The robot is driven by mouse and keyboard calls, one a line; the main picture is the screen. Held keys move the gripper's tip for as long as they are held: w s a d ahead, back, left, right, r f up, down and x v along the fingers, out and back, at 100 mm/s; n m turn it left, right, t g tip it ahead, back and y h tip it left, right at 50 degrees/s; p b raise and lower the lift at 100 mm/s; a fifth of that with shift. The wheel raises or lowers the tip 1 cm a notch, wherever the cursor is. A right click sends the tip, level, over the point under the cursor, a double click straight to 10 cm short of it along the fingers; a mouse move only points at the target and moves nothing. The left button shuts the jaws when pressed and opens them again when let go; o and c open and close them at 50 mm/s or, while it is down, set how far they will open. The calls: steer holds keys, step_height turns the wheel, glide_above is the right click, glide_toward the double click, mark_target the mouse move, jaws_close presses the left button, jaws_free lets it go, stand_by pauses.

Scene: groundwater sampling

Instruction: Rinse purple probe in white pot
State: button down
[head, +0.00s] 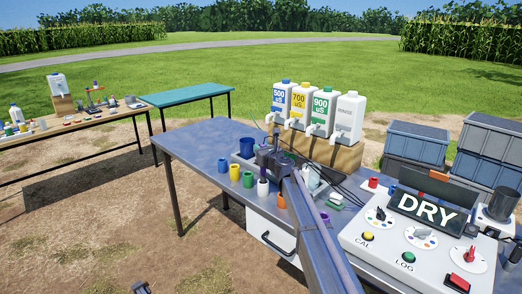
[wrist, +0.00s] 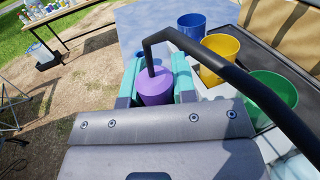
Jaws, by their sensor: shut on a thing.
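My gripper (head: 266,158) is over the near row of pots in the head view. In the wrist view its teal fingers (wrist: 157,85) are shut on the purple probe (wrist: 155,88), with a thick black cable arching from its top to the right. The probe's lower end is hidden in the wrist view. The white pot (head: 262,189) stands in the row between the green and orange pots, just below my gripper. Something dark shows at its mouth; I cannot tell whether the probe tip is inside.
Blue (head: 222,166), yellow (head: 234,172), green (head: 248,179) and orange (head: 281,201) pots flank it. White jugs (head: 323,108) with taps stand on a wooden block behind. A meter reading DRY (head: 424,209) is at right. The table's left end (head: 190,145) is clear.

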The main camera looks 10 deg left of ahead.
step_height(320, 180, down, 2)
steer(key=shift+f+b, duration=0.25)
steer(key=shift+b, duration=0.85)
stand_by(3.9)
